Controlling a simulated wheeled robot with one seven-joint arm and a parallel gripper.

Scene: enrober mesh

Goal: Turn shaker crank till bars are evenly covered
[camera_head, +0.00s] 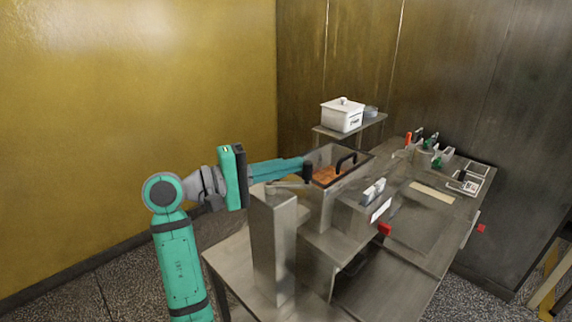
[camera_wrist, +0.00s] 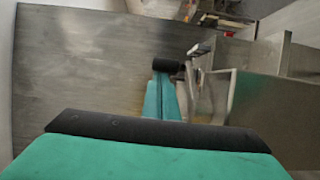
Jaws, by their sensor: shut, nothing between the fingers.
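The crank's upright black knob (camera_head: 308,172) stands at the end of a grey crank arm (camera_head: 288,185), beside an open metal box (camera_head: 358,167). Orange-brown material (camera_head: 326,175) lies in the box; I cannot tell how evenly it lies. My teal gripper (camera_head: 301,163) is shut and empty, its fingertips right at the knob. In the wrist view the shut fingers (camera_wrist: 161,82) end just at the knob (camera_wrist: 168,66); I cannot tell whether they touch. I cannot make out any bars.
A metal post (camera_head: 275,245) stands before the crank. A white lidded container (camera_head: 342,115) sits on a small shelf behind. The metal bench (camera_head: 400,225) extends right, with red knobs (camera_head: 385,229) and several small items at its far end. A yellow wall is behind my arm.

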